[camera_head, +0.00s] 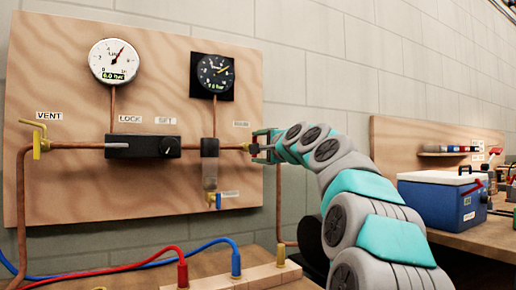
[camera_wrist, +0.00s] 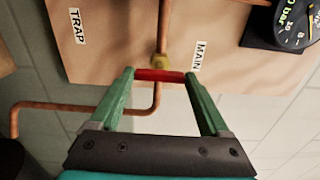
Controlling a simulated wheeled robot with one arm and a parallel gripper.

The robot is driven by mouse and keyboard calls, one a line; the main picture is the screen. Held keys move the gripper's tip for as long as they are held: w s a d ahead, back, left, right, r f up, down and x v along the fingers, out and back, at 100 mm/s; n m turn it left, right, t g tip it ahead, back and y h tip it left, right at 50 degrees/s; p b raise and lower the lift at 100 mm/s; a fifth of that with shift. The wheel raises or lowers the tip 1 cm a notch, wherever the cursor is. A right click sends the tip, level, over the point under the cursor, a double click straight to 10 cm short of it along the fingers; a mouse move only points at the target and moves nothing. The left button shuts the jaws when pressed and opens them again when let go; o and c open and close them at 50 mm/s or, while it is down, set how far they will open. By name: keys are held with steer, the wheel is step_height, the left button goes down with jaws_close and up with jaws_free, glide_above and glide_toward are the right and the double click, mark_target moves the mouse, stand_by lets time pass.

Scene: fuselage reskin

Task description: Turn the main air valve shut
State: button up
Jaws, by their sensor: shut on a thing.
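The main air valve has a brass body (camera_wrist: 161,60) on a copper pipe, beside the MAIN label on the board. Its red handle (camera_wrist: 160,75) spans the space between my two green fingers in the wrist view and looks crosswise to the pipe. My gripper (camera_wrist: 160,77) is shut on this red handle. In the head view my gripper (camera_head: 264,146) is at the right edge of the wooden board, at the pipe's right end. There the valve is mostly hidden by my fingers.
The board (camera_head: 60,90) carries a white gauge (camera_head: 113,61) reading about 6.0 bar, a black gauge (camera_head: 215,73), a black regulator block (camera_head: 140,146) and a yellow vent valve (camera_head: 40,140). A blue cooler (camera_head: 440,205) stands on the right bench. Red and blue hoses run below.

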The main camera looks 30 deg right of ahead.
steer(key=o, duration=1.2)
steer(key=shift+s+d+b, duration=0.2)
steer(key=shift+s+b, duration=0.35)
steer(key=shift+s, duration=3.35)
